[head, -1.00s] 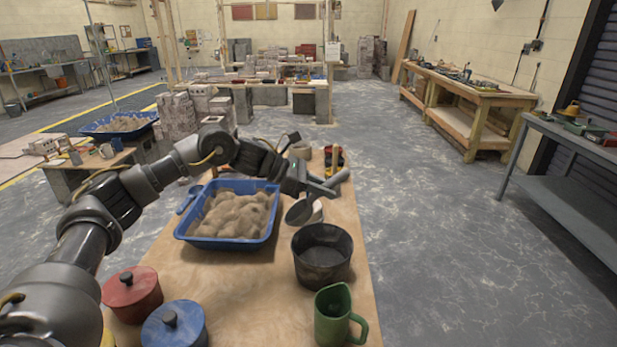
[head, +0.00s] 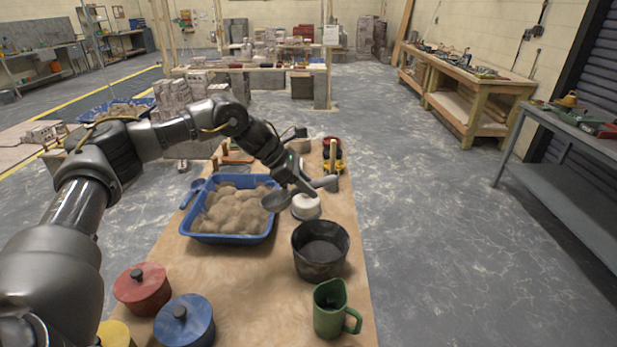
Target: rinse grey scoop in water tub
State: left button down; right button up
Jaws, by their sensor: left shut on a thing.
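My left gripper (head: 306,188) is shut on the grey scoop (head: 276,201) above the table. The scoop's bowl is at the left, by the right edge of the blue sand tub (head: 186,234), and its handle sticks out to the right of the jaws. A dark round tub (head: 322,267) stands nearer me, apart from the scoop; its inside is dark, and I cannot tell for sure that it holds water. My right gripper is not in view.
A white round container (head: 307,209) stands just behind the dark tub. A green jug (head: 330,312), a red lidded pot (head: 142,291) and a blue lidded pot (head: 184,324) stand at the near end. Bare wooden table (head: 255,283) lies between them.

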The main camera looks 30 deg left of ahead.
pick_arm(q)
jog(key=r+g+y+p, duration=0.1)
jog(key=p, duration=0.2)
jog(key=shift+y, duration=0.3)
jog(key=shift+g+y+p, duration=0.3)
jog(key=shift+y+p, duration=0.3)
jog(key=shift+p, duration=0.35)
jog(key=shift+f+y, duration=0.1)
jog(key=shift+y, duration=0.2)
jog(key=shift+a, duration=0.1)
